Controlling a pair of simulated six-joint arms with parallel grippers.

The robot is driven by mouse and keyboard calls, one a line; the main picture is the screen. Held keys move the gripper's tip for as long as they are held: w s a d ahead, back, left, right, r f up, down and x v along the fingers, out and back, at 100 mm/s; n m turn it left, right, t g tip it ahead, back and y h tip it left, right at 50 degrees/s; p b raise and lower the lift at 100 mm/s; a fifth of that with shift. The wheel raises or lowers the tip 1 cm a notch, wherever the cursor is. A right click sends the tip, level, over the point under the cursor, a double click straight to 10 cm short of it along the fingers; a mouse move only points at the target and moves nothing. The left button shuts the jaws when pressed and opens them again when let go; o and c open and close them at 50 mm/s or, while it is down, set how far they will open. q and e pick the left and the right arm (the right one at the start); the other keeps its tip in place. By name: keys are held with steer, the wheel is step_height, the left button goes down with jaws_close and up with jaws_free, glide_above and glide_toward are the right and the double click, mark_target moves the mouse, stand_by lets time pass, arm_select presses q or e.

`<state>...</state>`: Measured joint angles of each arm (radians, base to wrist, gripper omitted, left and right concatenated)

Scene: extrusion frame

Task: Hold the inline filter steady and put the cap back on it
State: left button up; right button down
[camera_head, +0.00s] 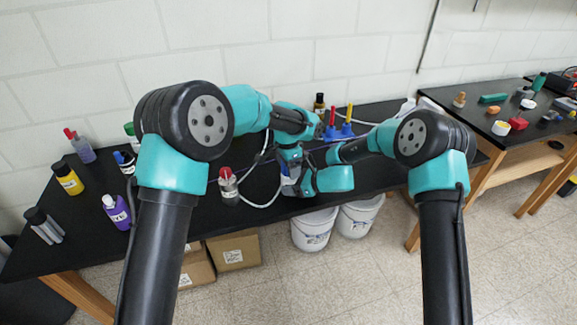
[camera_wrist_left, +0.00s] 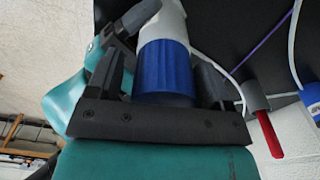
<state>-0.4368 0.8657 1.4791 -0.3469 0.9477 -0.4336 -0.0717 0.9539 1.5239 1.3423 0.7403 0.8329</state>
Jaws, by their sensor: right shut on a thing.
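The inline filter's white body (camera_wrist_left: 160,20) lies in the left wrist view with the blue cap (camera_wrist_left: 165,72) against its near end. Whether the cap is fully seated cannot be told. My left gripper (camera_wrist_left: 166,66) is open, with one finger on each side of the cap. My right gripper (camera_wrist_left: 133,22) is shut on the white body from the left in that view. In the head view, both grippers meet over the table's middle, and the filter (camera_head: 288,187) is mostly hidden behind my arms.
A red-capped bottle (camera_head: 229,186) and a pale hose (camera_head: 262,202) lie left of the grippers. A blue rack (camera_head: 340,131) with red and yellow-handled tools stands behind. Several bottles fill the table's left end. White buckets (camera_head: 313,230) stand below the front edge.

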arm_select(q)
steer(key=o, duration=0.4)
steer(key=shift+g, duration=0.6)
steer(key=f, duration=0.1)
steer(key=s+f, duration=0.1)
steer(key=f, duration=0.1)
steer(key=s+f, duration=0.1)
steer(key=shift+a+f, duration=0.1)
steer(key=shift+f, duration=0.1)
arm_select(e)
steer(key=r, duration=0.1)
steer(key=w+r, duration=0.1)
steer(key=shift+a+r, duration=0.15)
steer(key=shift+r, duration=0.25)
arm_select(q)
steer(key=shift+r, duration=0.15)
steer(key=shift+t, duration=0.6)
steer(key=r, duration=0.4)
steer(key=w+r, duration=0.1)
steer(key=r, duration=0.3)
steer(key=w+r, duration=0.1)
steer(key=r, duration=0.3)
steer(key=shift+a, duration=0.1)
arm_select(e)
steer(key=shift+d+f, duration=0.2)
steer(key=shift+f, duration=0.25)
steer(key=shift+c, duration=0.9)
jaws_free()
